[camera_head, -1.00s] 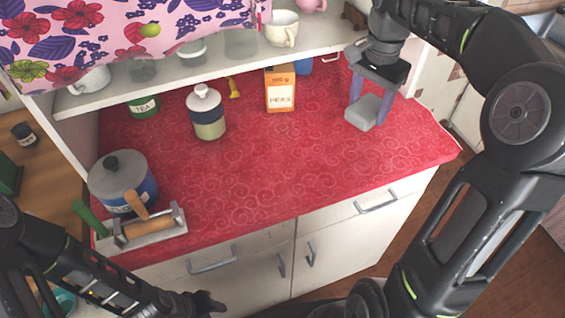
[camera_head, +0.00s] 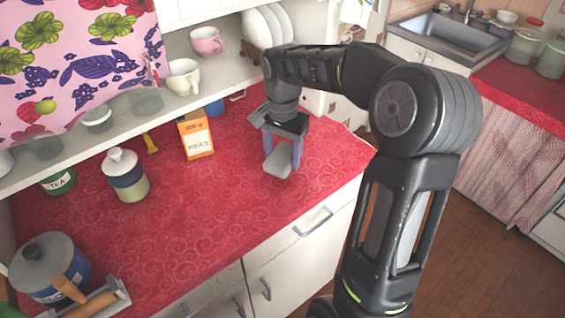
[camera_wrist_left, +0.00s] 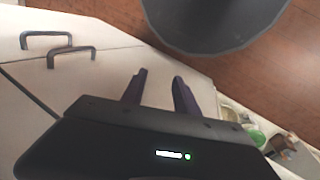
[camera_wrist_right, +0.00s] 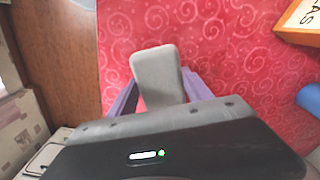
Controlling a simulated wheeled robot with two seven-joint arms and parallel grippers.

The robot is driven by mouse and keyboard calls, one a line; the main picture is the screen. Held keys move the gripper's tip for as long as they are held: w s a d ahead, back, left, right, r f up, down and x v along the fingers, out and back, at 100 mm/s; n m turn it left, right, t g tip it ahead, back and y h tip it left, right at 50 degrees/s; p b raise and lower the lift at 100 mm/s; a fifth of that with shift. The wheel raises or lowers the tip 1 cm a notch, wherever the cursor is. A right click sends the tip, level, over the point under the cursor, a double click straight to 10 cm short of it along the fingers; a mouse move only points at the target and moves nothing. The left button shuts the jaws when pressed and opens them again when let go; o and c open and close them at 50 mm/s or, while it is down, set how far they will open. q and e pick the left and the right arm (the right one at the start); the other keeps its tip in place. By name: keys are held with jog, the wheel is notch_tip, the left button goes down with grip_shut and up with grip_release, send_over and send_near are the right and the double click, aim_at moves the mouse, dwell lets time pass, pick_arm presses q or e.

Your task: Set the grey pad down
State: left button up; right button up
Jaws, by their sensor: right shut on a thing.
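The grey pad (camera_head: 278,163) is a small rounded block between the fingers of my right gripper (camera_head: 283,158). The gripper is shut on it, over the right part of the red counter (camera_head: 230,215). In the right wrist view the pad (camera_wrist_right: 158,78) sits between the purple fingers, with red counter and wooden floor behind it. I cannot tell whether the pad touches the counter. My left gripper (camera_wrist_left: 160,90) shows only in the left wrist view, in front of the white cabinet doors. Its fingers are apart with nothing between them.
An orange box (camera_head: 196,136), a lidded jar (camera_head: 126,176) and a yellow item (camera_head: 150,143) stand left of the pad. A blue pot (camera_head: 48,268) is at the front left. A shelf (camera_head: 120,125) with cups runs along the back. The counter's middle and front are clear.

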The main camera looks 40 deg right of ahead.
aim_at(283, 164)
notch_tip(283, 164, down, 3)
jog(key=shift+f, duration=0.2)
jog(key=o, duration=1.2)
notch_tip(283, 164, up, 12)
jog(key=shift+r, duration=0.1)
dwell(0.6)
